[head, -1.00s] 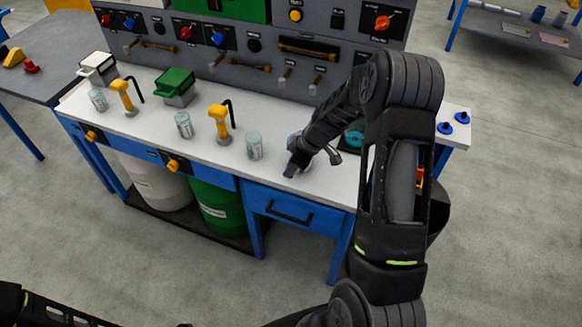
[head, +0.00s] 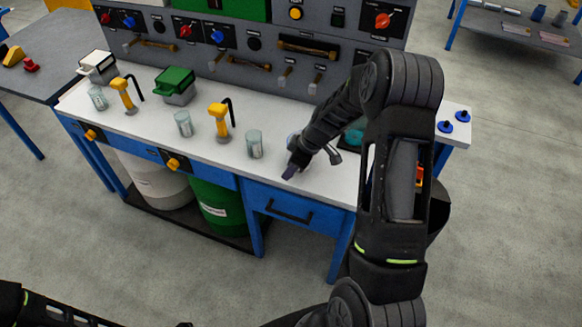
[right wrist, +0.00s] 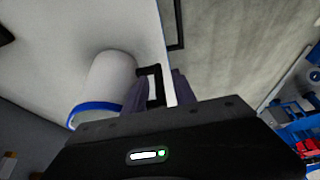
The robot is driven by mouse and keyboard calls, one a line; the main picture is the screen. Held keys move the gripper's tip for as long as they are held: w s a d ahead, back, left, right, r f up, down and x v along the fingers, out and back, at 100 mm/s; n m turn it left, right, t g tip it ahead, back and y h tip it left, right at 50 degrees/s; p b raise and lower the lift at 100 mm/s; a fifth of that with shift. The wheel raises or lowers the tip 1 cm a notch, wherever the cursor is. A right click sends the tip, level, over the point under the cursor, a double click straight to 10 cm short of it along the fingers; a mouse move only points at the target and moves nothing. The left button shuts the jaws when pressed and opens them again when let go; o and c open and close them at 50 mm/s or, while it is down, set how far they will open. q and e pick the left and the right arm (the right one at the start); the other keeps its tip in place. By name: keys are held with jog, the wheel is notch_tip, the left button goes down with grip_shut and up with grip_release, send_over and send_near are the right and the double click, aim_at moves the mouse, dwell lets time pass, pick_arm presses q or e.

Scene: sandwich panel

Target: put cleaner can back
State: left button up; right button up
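A white can (right wrist: 108,78) with a blue rim lies across the right wrist view's left part, on the white worktop. I take it to be the cleaner can. A black, squared handle shape on its side shows between the two fingers of my right gripper (right wrist: 160,92). The fingers are apart, with the handle shape in the gap; I cannot tell if they touch it. In the head view my right gripper (head: 290,172) is low over the worktop's front edge and mostly hides the can. My left gripper is not in view.
The workbench (head: 225,150) holds several clear glasses, yellow dispensers and a green-lidded box (head: 176,84) left of my right arm. A glass (head: 254,144) stands close to the gripper's left. The blue drawer (head: 285,205) is below. A tool panel (head: 260,55) rises behind.

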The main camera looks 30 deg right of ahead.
jog(key=shift+r, duration=0.2)
jog(key=shift+d+r, duration=0.1)
jog(key=shift+r, duration=0.05)
jog(key=b+v, duration=0.1)
jog(key=v, duration=1)
jog(key=shift+r, duration=0.25)
jog(key=shift+s, duration=0.1)
